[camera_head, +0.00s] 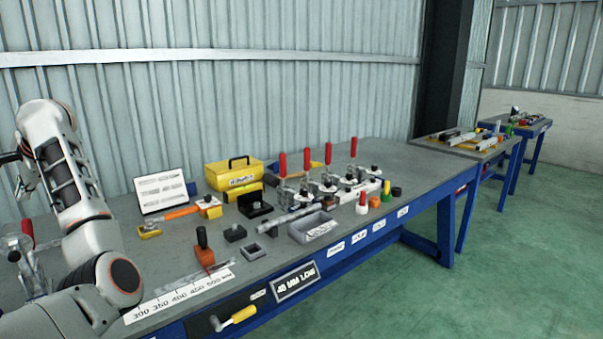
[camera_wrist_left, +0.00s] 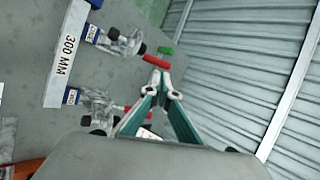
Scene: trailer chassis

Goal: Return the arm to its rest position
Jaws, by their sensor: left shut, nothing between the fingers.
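My left arm (camera_head: 88,225), white and grey with dark joint rings, rises at the left side of the head view, bent, over the left end of the workbench (camera_head: 390,165). The left gripper (camera_wrist_left: 160,82) shows in the left wrist view with its teal-sided fingers drawn together at the tips. It is shut and empty. Behind the fingers in that view are toggle clamps, one with a red handle (camera_wrist_left: 155,62). Only a dark part at the left edge of the head view may belong to this gripper. My right gripper is in neither view.
A red-handled clamp (camera_head: 27,235) stands on the bench close to the arm. A white bar marked 300 MM (camera_wrist_left: 68,45) lies near the clamps. A yellow toolbox (camera_head: 233,173), a grey tray (camera_head: 312,227) and several red-handled clamps stand farther right. A corrugated wall (camera_head: 250,85) rises behind.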

